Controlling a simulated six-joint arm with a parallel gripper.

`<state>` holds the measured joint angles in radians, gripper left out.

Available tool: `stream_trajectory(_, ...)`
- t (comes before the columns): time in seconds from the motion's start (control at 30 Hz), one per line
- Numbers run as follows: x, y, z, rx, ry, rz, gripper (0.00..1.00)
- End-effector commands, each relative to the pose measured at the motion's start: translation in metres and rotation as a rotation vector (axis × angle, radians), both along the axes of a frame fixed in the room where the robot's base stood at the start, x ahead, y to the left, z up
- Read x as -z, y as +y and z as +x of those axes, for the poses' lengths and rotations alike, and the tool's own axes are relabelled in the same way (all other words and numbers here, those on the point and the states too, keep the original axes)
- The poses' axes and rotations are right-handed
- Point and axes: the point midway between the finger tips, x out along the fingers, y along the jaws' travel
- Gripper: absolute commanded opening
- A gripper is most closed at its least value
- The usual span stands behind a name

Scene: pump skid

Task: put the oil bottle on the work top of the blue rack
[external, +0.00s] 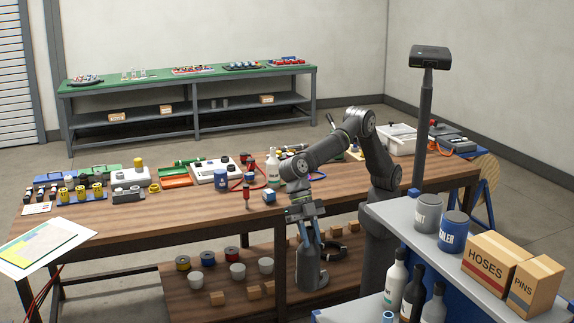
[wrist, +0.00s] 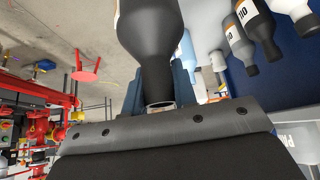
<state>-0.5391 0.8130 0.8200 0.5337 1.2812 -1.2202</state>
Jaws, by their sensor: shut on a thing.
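My gripper (external: 311,232) points down and its blue fingers are shut on the neck of the dark oil bottle (external: 309,268). The bottle hangs about upright in front of the wooden table, left of the blue rack. The blue rack (external: 448,262) stands at the front right with a grey top (external: 392,212). The bottle is apart from the rack.
On the grey top stand a grey tin (external: 427,212), a blue tin (external: 454,230), a HOSES box (external: 496,262) and a PINS box (external: 536,289). The top's left end is bare. Several bottles (external: 396,283) stand lower on the rack's near side. The wooden table (external: 215,213) is crowded.

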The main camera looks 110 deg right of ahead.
Motion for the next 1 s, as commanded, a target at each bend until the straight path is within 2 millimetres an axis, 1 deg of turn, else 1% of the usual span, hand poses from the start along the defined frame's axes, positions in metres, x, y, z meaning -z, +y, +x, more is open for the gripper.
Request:
stream_trajectory(0.03, -0.001, 0.014, -0.009, -0.044, -0.001, 0.001, 0.00)
stream_trajectory(0.1, -0.001, 0.027, -0.020, -0.095, -0.002, 0.002, 0.00)
stream_trajectory(0.2, -0.001, 0.042, -0.032, -0.151, -0.001, 0.002, 0.00)
stream_trajectory(0.3, -0.002, 0.052, -0.041, -0.193, -0.001, 0.002, 0.00)
stream_trajectory(0.5, 0.002, 0.066, -0.051, -0.225, -0.001, 0.001, 0.00)
stream_trajectory(0.57, 0.006, 0.072, -0.053, -0.227, -0.001, 0.001, 0.00)
stream_trajectory(0.67, 0.015, 0.087, -0.058, -0.227, -0.001, 0.001, 0.00)
stream_trajectory(1.0, 0.055, 0.148, -0.081, -0.226, -0.001, 0.000, 0.00)
